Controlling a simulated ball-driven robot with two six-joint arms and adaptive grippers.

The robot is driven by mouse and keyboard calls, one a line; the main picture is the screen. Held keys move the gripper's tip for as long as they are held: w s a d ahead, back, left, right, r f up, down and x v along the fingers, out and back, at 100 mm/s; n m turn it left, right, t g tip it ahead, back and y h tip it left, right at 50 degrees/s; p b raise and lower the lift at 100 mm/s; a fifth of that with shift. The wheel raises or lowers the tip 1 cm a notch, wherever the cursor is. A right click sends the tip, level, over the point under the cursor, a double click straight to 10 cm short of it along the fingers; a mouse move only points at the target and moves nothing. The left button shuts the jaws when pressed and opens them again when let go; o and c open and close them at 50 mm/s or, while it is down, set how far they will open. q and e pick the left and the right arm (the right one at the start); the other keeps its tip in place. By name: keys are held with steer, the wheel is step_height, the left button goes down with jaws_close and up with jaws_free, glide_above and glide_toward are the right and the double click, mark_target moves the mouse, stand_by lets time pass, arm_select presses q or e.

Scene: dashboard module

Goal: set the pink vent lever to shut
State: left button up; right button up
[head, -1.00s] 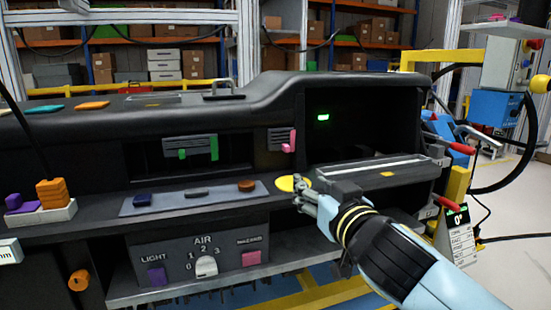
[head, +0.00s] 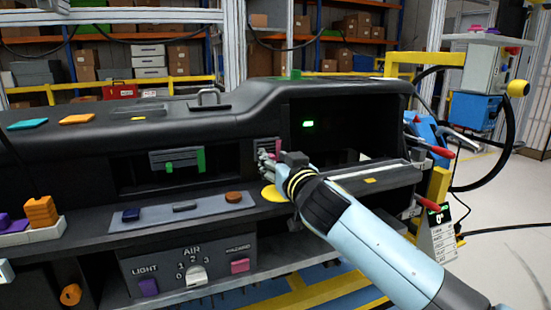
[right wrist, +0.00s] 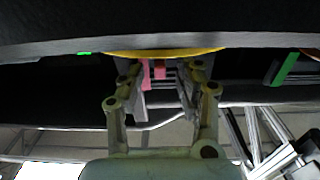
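The pink vent lever (right wrist: 146,74) shows in the right wrist view, beyond and between the fingertips of my right gripper (right wrist: 160,76). The fingers are apart, with dark gaps beside the pink. In the head view my right gripper (head: 266,157) is in front of the small vent (head: 267,143) and hides most of the lever, so its setting cannot be read. Whether a finger touches it I cannot tell. My left gripper is not in view.
A second vent with a green lever (head: 201,160) is to the left. A yellow disc (head: 272,193) lies on the ledge just below my right gripper. The open compartment (head: 345,125) with its lowered flap (head: 375,175) is to the right.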

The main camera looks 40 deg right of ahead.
jaws_close()
stand_by(0.3)
steer(key=shift+w+a+b, duration=0.15)
steer(key=shift+a, duration=0.55)
steer(key=shift+w+a+b, duration=0.15)
steer(key=shift+a, duration=0.55)
jaws_free()
